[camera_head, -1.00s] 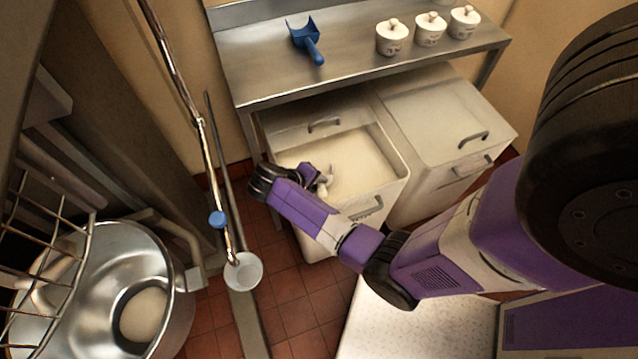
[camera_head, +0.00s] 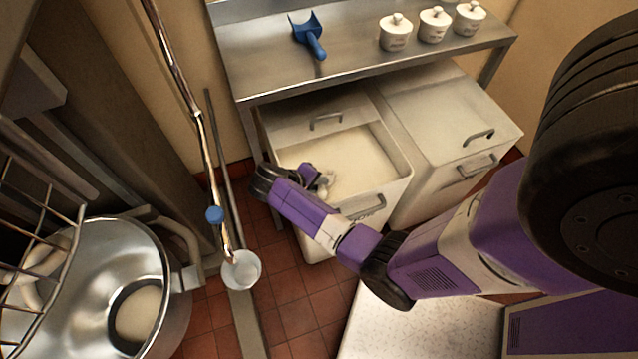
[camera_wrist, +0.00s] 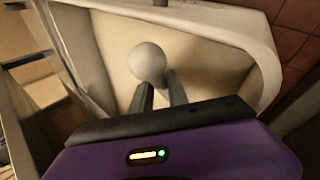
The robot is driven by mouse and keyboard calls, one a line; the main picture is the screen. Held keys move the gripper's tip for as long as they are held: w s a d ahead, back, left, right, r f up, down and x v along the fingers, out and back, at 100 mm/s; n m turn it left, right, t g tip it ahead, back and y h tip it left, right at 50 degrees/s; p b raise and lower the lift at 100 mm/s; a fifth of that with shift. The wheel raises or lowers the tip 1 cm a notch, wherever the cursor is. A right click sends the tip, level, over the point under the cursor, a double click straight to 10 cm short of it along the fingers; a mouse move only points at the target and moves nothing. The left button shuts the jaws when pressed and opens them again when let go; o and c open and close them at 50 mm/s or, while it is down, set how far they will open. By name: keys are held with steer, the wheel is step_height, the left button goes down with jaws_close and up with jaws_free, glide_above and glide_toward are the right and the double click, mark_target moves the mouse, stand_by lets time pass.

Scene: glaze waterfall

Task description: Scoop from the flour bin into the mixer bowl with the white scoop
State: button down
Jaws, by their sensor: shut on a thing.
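The open flour bin (camera_head: 401,171) stands under the steel table, with pale flour (camera_head: 352,160) inside. My gripper (camera_head: 322,181) is over the left part of the bin, pointing into it. In the wrist view my gripper (camera_wrist: 161,92) is shut on the white scoop (camera_wrist: 148,62), whose rounded end shows beyond the fingertips against the flour. Whether the scoop touches the flour or holds any, I cannot tell. The steel mixer bowl (camera_head: 165,262) stands at the lower left, with something pale at its bottom and a wire guard partly over it.
A blue scoop (camera_head: 309,36) and several white lidded pots (camera_head: 396,32) stand on the steel table (camera_head: 262,70). A closed bin (camera_head: 440,115) is right of the flour bin. A metal pole with a white cup (camera_head: 241,270) stands between bowl and bin.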

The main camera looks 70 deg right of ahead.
steer(key=shift+s+f, duration=0.15)
steer(key=shift+f, duration=0.15)
